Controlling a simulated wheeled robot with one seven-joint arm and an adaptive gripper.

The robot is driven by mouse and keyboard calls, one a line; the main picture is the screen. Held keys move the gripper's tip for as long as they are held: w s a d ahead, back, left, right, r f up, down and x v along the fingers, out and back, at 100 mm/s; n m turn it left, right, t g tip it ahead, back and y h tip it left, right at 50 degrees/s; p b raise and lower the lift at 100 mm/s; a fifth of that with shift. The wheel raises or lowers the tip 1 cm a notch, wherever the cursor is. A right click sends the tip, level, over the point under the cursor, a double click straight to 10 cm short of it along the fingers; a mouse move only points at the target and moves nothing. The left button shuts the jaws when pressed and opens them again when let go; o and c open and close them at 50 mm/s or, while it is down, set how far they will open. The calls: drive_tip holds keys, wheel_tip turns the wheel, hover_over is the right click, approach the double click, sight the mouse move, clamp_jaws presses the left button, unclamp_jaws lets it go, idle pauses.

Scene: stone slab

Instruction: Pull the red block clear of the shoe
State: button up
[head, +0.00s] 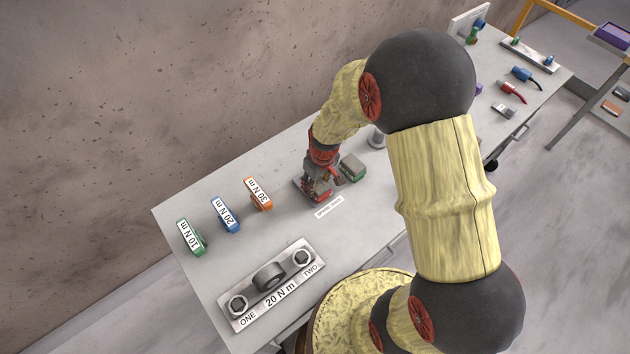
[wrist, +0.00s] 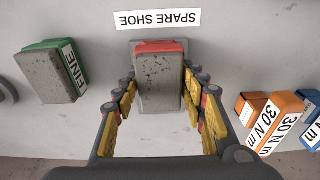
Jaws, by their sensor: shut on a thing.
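The red block (wrist: 160,47) is below my gripper in the wrist view. A worn grey slab face covers most of it from above, with red showing along one edge. My gripper (wrist: 160,84) is shut on the block, with a finger on each long side. In the head view my gripper (head: 318,184) is low over the bench, and a bit of the red block (head: 325,196) shows beside it. A thin grey edge shows around the block's red end; I cannot tell whether this is the shoe, or whether the block sits in it. A "SPARE SHOE" label (wrist: 158,19) lies beside it.
A green and grey block marked FINE (wrist: 55,72) stands close beside, also in the head view (head: 352,168). Orange (head: 258,194), blue (head: 226,215) and green (head: 191,238) torque pieces and a 20 N m plate (head: 268,302) stand left on the bench (head: 190,290).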

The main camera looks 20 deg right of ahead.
drive_tip(key=shift+s+d, duration=0.3)
drive_tip(key=shift+s, duration=0.6)
drive_tip(key=shift+s+d, duration=0.3)
drive_tip(key=shift+s, duration=0.65)
drive_tip(key=shift+s+d, duration=0.3)
drive_tip(key=shift+s, duration=0.6)
drive_tip(key=shift+s+d+r+p, duration=0.25)
drive_tip(key=shift+s+r+p, duration=0.3)
drive_tip(key=shift+s+r, duration=0.15)
drive_tip(key=shift+s+d+r+p, duration=0.2)
drive_tip(key=shift+s+r+p, duration=0.35)
drive_tip(key=shift+r, duration=0.2)
drive_tip(key=shift+s+r, duration=0.1)
drive_tip(key=shift+s, duration=0.1)
